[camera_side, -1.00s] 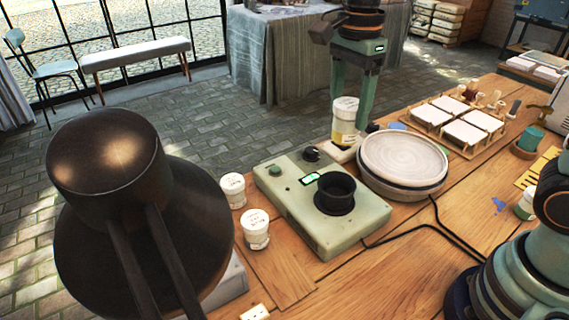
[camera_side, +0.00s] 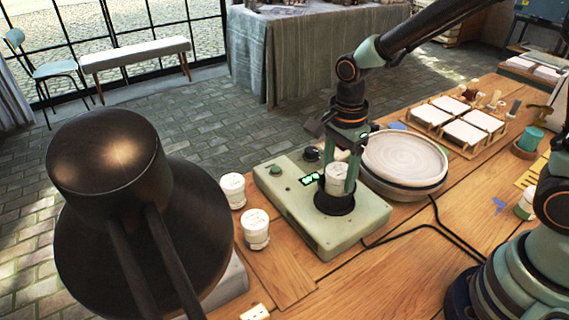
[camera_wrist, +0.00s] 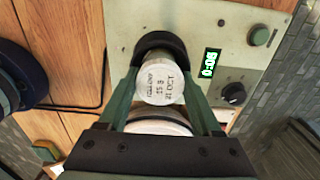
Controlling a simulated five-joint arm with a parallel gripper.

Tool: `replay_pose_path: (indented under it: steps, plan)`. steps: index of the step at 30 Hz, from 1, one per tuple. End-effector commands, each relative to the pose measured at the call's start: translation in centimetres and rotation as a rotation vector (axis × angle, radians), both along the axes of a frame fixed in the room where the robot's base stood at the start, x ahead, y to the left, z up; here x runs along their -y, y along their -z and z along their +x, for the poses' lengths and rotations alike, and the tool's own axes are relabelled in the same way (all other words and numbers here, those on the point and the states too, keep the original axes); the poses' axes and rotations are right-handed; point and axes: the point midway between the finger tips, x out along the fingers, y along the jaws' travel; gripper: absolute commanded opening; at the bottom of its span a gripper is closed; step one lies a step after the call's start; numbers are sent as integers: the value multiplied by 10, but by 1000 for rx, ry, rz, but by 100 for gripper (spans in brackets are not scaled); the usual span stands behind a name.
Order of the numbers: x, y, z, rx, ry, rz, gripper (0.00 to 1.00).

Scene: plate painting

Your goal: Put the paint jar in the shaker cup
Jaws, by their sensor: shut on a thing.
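The paint jar (camera_side: 338,176), with a white lid, is between the green fingers of my gripper (camera_side: 340,184), which is shut on it. The jar stands about upright in the mouth of the black shaker cup (camera_side: 334,205) on the pale green shaker machine (camera_side: 298,217). Its lower part is hidden by the cup wall and the fingers. In the wrist view the jar's lettered lid (camera_wrist: 160,84) sits between the fingers, with the dark cup rim (camera_wrist: 160,42) showing behind it. I cannot tell whether the jar touches the cup's bottom.
Two white-lidded jars (camera_side: 232,190) (camera_side: 256,229) stand left of the machine. A round turntable (camera_side: 403,163) is close on its right. A black cable (camera_side: 430,232) runs over the table. A large dark lamp (camera_side: 110,180) fills the left foreground.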

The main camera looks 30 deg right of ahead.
Motion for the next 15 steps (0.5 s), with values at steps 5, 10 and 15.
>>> replay_pose_path:
  steps: [5, 10, 15]
  plan:
    - [0, 0, 0, 1, 0, 0, 4]
    - [0, 3, 0, 0, 0, 0, 4]
    - [0, 3, 0, 0, 0, 0, 96]
